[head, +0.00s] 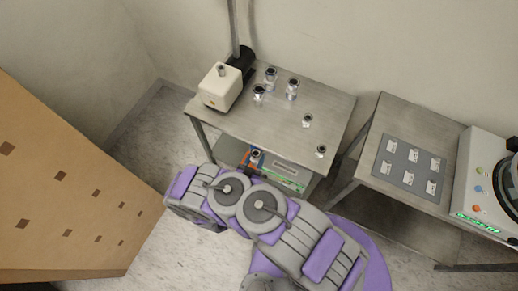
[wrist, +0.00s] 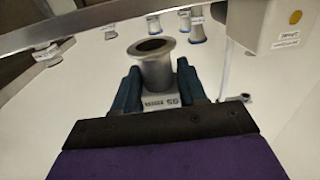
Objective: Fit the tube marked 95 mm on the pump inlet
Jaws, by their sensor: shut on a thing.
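The tube marked 95 (wrist: 152,72) is between the fingers of my gripper (wrist: 157,90) in the wrist view. It is grey metal with a wide flange, and its label reads upside down there. My gripper is shut on it. In the head view the held tube (head: 256,154) shows just in front of the table's front edge, apart from the pump; my arm hides the fingers. The pump (head: 220,88) is a cream box at the table's back left with a black motor. Its inlet (head: 222,70) stands up from its top, with no tube on it. The pump (wrist: 270,25) also shows in the wrist view.
Several other tubes (head: 292,88) stand on the metal table (head: 280,140), mostly behind and right. A thin pipe (head: 234,25) rises behind the pump. A second table (head: 400,120) on the right carries a grey label panel (head: 408,165) and a white machine (head: 485,180). A brown perforated panel (head: 60,190) is at left.

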